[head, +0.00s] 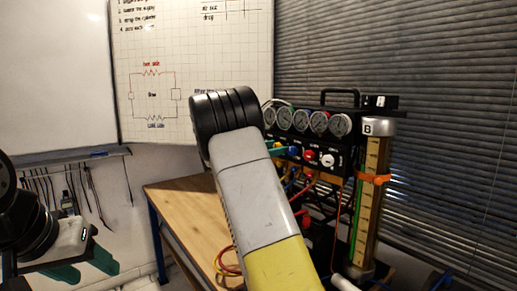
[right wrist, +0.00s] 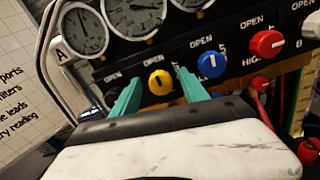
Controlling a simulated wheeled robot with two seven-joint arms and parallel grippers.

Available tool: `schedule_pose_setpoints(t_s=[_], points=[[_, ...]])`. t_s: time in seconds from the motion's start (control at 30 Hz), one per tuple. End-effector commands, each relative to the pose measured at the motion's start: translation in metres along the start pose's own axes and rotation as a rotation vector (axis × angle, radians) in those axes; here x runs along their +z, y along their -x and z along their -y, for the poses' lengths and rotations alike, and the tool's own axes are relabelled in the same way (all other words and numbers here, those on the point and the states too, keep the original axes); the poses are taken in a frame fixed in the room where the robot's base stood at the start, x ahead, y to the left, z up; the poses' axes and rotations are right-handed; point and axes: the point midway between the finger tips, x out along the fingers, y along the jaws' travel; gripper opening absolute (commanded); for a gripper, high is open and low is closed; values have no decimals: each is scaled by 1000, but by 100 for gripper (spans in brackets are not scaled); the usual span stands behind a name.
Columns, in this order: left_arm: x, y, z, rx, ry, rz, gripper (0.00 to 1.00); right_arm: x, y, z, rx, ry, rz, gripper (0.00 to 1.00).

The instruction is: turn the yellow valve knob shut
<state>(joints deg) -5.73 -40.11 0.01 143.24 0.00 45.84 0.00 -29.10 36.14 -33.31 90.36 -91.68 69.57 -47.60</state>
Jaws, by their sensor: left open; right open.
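The yellow valve knob (right wrist: 159,83) shows in the right wrist view on a black panel, under a row of gauges, with a dark mark on its face. My right gripper (right wrist: 158,78) is open; its teal fingers point at the panel, one on each side of the yellow knob. I cannot tell whether they touch it. My left gripper (head: 93,267) is open and empty at the lower left, away from the panel.
A blue knob (right wrist: 210,64) and a red knob (right wrist: 266,44) sit right of the yellow one, the blue close to my right finger. A wooden table (head: 180,205) and a tall gauge tube marked B (head: 368,200) flank the rig. Hoses hang below the panel.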

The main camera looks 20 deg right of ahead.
Motion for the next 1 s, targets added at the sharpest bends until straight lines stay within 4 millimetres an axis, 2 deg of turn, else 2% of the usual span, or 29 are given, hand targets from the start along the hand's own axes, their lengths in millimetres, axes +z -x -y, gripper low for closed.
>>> schedule_pose_setpoints(t_s=[0.3, 0.57, 1.0], points=[[0, 0, 0, 0, 0, 0, 52, 0, -4, 0, -1, 0, 0, 50], [0, 0, 0, 0, 0, 0, 52, 0, -3, 0, -1, 0, -1, 0], [0, 0, 0, 0, 0, 0, 52, 0, -3, 0, -1, -78, -2, 0]])
